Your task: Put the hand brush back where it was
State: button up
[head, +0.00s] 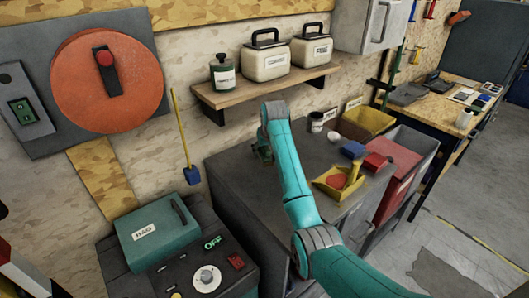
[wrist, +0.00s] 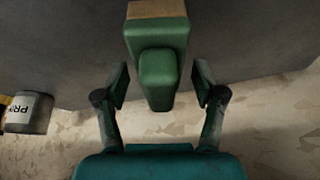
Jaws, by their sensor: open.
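The hand brush (wrist: 158,40) shows in the wrist view as a green body with a rounded green handle and a tan strip at its far end. It is over the dark grey cabinet top (head: 232,166). My gripper (wrist: 160,84) is open, with one finger on each side of the green handle and a visible gap on both sides. In the head view my gripper (head: 264,152) is low at the back of the cabinet top, near the wall. The brush is mostly hidden there behind my arm.
A labelled pot (head: 316,122) stands right of my gripper, also seen in the wrist view (wrist: 28,112). A yellow tray (head: 330,189), a blue block (head: 353,150) and a red block (head: 377,162) are further right. A wooden shelf (head: 265,92) with containers hangs above.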

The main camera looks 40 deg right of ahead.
jog(key=v, duration=1)
jog(key=shift+s+r, duration=0.1)
jog(key=shift+r, duration=0.15)
jog(key=shift+s+r, duration=0.1)
